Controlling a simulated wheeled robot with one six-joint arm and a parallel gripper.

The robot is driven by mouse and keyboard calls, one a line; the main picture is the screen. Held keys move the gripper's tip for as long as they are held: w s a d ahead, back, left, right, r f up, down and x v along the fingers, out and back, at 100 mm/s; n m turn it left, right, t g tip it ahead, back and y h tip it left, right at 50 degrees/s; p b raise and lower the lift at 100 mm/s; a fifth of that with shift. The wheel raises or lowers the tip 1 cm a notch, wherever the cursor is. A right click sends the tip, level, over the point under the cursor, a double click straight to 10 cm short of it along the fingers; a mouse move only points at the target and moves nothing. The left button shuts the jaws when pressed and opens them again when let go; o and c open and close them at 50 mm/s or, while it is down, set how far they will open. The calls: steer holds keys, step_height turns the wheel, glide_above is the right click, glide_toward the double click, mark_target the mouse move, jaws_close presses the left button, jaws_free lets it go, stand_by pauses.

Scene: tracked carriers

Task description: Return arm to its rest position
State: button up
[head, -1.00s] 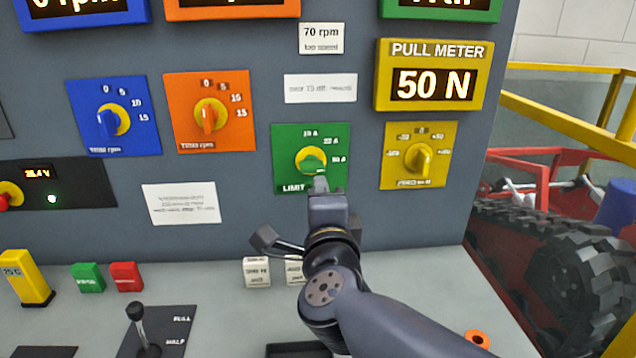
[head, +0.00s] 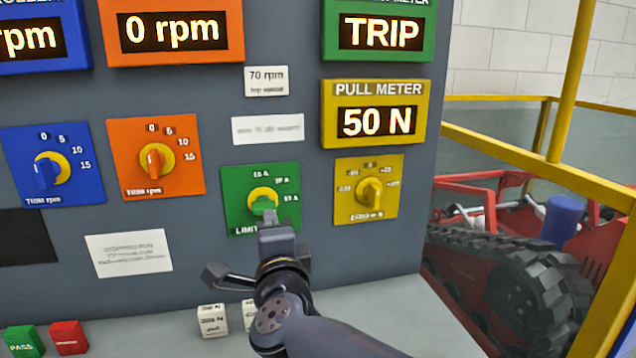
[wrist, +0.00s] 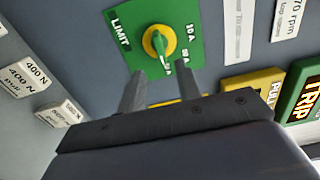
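My gripper (head: 270,218) is in front of the lower part of the green LIMIT dial plate (head: 236,182) in the head view. In the wrist view my gripper (wrist: 156,76) shows two dark fingers spread apart, with nothing held between them. The LIMIT knob (wrist: 158,43), green on a yellow disc, lies just beyond the fingertips. I cannot tell whether a finger touches the knob or plate. My arm (head: 325,338) reaches up from the bottom of the head view.
The grey panel (head: 180,230) also carries blue (head: 50,168), orange (head: 152,157) and yellow (head: 370,190) dials. A TRIP display (head: 378,33) and the pull meter (head: 375,122) sit above. White blocks (head: 212,320) stand on the ledge below. Yellow rails (head: 500,143) and a tracked carrier (head: 515,285) are at right.

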steer(key=x, duration=0.6)
steer(key=shift+w, duration=0.2)
